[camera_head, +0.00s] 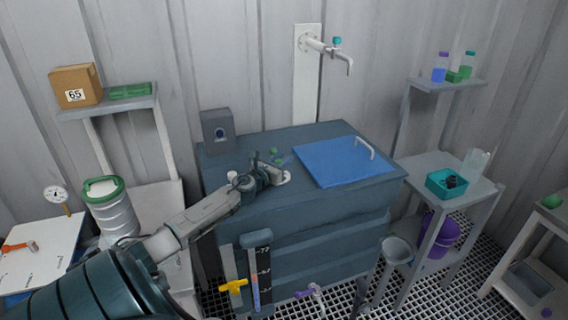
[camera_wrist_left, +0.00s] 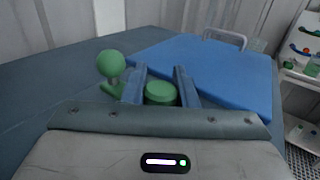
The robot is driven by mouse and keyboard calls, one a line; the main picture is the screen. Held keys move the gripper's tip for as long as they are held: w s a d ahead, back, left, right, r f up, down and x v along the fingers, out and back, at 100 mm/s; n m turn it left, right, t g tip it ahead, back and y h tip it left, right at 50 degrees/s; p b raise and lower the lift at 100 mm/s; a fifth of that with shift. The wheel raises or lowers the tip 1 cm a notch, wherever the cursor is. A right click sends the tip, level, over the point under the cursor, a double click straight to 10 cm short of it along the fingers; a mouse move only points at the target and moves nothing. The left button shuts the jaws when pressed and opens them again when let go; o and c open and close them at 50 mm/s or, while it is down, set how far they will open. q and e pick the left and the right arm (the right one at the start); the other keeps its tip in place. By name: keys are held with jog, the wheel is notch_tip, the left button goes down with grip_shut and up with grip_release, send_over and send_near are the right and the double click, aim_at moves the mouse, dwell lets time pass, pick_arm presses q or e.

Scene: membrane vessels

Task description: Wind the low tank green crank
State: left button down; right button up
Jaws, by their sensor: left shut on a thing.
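The low tank is the dark blue-grey tank (camera_head: 300,226) against the wall, with a flat top and a blue lid (camera_head: 345,162). The green crank (camera_head: 273,151) is on the tank top, mostly hidden behind my left gripper (camera_head: 272,174) in the head view. In the left wrist view, my left gripper (camera_wrist_left: 160,86) has its two blue fingers on either side of a round green part of the crank (camera_wrist_left: 160,93), shut on it. A green ball knob (camera_wrist_left: 111,64) stands just left of the fingers. My right gripper is not in view.
A grey box (camera_head: 217,131) stands at the tank's back left corner. A white wall tap (camera_head: 335,52) is above the tank. A yellow valve (camera_head: 233,286) and level gauge (camera_head: 260,270) are at its front. Shelves stand on both sides.

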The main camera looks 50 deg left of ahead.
pick_arm(q)
jog(key=shift+f, duration=0.1)
jog(key=c, duration=1.4)
grip_release()
jog(key=shift+c, duration=0.2)
jog(key=shift+s, duration=0.1)
